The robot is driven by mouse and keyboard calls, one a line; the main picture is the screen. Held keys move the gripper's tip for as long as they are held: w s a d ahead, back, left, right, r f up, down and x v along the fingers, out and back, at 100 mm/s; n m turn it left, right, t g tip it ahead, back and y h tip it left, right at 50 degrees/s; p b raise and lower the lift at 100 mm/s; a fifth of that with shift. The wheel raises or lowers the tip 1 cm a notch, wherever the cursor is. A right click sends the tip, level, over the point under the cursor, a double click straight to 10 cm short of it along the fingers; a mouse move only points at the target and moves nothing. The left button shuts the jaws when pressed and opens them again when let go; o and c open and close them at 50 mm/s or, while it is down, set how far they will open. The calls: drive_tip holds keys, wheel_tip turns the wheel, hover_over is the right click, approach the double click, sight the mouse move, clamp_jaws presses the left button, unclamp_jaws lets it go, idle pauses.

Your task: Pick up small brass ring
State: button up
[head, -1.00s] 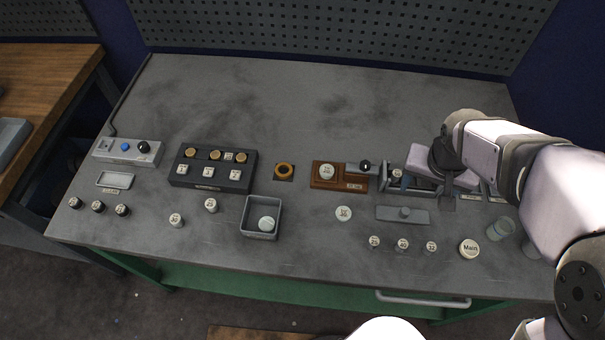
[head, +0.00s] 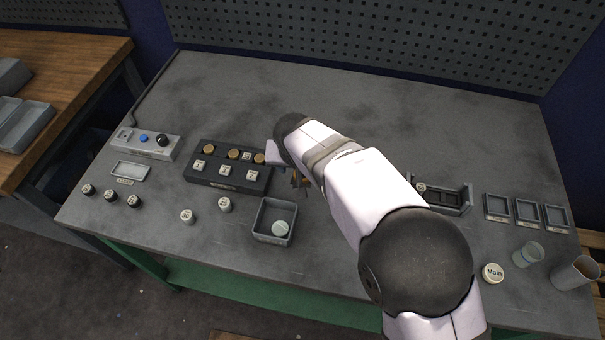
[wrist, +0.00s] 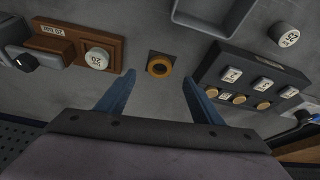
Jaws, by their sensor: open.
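The small brass ring (wrist: 159,67) lies flat on a dark square on the bench, near the top middle of the wrist view. My gripper (wrist: 158,83) is open, its two blue fingers spread with the ring ahead of and between their tips. Nothing is between the fingers, and the ring looks apart from them. In the head view my arm reaches across the bench, and my gripper (head: 300,181) is mostly hidden behind it.
A dark block with brass knobs and white-labelled cubes (head: 225,183) stands left of my gripper. A grey open box (head: 261,236) with a pale disc is in front. A brown wooden block (wrist: 60,32) with a white knob (wrist: 97,58) is beside the ring. The back of the bench is clear.

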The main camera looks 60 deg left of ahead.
drive_tip(key=shift+p+x, duration=1.45)
drive_tip(key=shift+x, duration=1.6)
drive_tip(key=c, duration=1.2)
